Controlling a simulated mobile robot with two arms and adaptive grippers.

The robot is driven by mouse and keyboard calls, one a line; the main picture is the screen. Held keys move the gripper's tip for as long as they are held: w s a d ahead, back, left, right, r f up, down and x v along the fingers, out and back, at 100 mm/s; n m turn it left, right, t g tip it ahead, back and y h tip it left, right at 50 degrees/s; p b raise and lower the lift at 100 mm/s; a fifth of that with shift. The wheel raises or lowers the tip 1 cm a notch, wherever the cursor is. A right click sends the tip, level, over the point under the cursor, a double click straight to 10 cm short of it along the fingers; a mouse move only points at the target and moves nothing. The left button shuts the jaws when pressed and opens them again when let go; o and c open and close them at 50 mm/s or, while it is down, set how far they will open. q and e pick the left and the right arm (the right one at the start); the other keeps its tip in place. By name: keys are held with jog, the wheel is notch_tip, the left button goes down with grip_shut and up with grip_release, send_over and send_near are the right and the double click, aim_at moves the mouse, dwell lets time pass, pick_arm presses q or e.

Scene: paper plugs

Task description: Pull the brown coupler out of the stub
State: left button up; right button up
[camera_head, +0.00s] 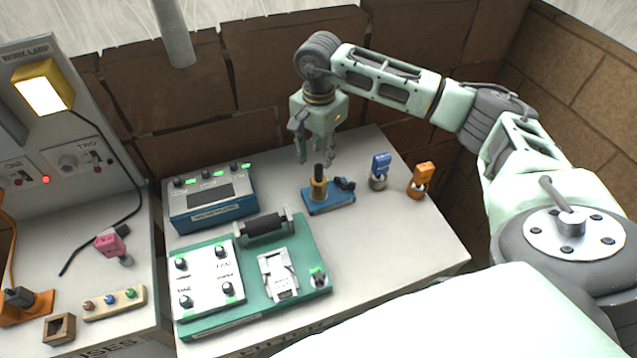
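The brown coupler (318,190) is a small tan-brown upright cylinder. A black piece (319,171) sticks up from its top. It stands on a blue base (330,207), which also carries a short dark part to the right; the join between coupler and stub is too small to make out. My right gripper (315,161) points down with its fingers apart and empty. In the picture it is just above the black piece; the exact gap cannot be told. My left gripper is not in view.
A blue plug (380,162) and an orange plug (424,172) stand to the right. A blue box (212,212) and a green board (310,250) lie left and in front. A pink plug (110,243) is on the left bench. The table's right front is clear.

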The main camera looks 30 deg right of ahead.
aim_at(317, 166)
jog(key=shift+f+b, duration=1.85)
jog(key=shift+f, duration=0.15)
jog(key=c, duration=0.7)
jog(key=shift+r, duration=0.1)
grip_shut()
jog(key=shift+r, duration=0.1)
jog(key=shift+r, duration=0.1)
grip_release()
jog(key=shift+w+a+f, duration=0.15)
jog(key=shift+f, duration=0.05)
